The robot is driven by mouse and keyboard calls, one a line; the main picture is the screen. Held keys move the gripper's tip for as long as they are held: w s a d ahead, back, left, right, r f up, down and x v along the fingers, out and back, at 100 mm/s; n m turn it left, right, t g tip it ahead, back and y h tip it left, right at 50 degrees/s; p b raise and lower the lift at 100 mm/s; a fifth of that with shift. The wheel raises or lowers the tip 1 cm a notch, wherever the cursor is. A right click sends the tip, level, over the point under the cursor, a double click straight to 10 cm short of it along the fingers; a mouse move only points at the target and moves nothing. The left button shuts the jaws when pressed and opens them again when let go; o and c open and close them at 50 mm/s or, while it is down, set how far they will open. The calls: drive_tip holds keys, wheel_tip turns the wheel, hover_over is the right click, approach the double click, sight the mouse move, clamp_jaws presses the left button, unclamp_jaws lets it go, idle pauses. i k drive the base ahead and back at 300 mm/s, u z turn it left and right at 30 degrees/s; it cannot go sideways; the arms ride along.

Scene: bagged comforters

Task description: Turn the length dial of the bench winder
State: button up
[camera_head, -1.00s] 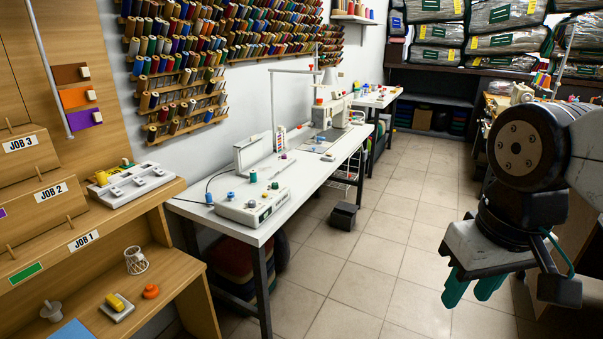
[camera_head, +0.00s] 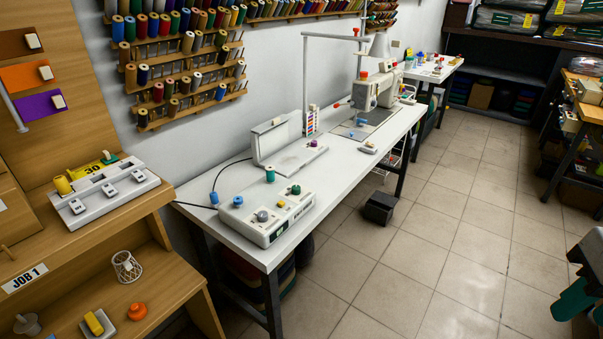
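The bench winder is a white box (camera_head: 249,232) at the near end of the long white table. Its top carries a grey-blue dial (camera_head: 262,216), a green knob (camera_head: 295,189), a blue knob (camera_head: 238,201) and a green spool-like piece (camera_head: 270,174). The dial markings are too small to read, so I cannot tell which is the length dial. My gripper (camera_head: 584,306) is at the lower right edge, partly cut off by the frame. Its teal fingers are well away from the winder, across the floor, with nothing seen in them.
The white table (camera_head: 351,165) runs back along the wall, with a sewing machine (camera_head: 375,88) farther along. A wooden shelf unit (camera_head: 160,276) stands at the left. A dark pedal box (camera_head: 380,207) is on the floor. The tiled floor (camera_head: 420,250) right of the table is largely clear.

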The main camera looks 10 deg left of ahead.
sight(296, 190)
drive_tip(key=u, duration=0.45)
drive_tip(key=i, duration=0.95)
drive_tip(key=u, duration=0.55)
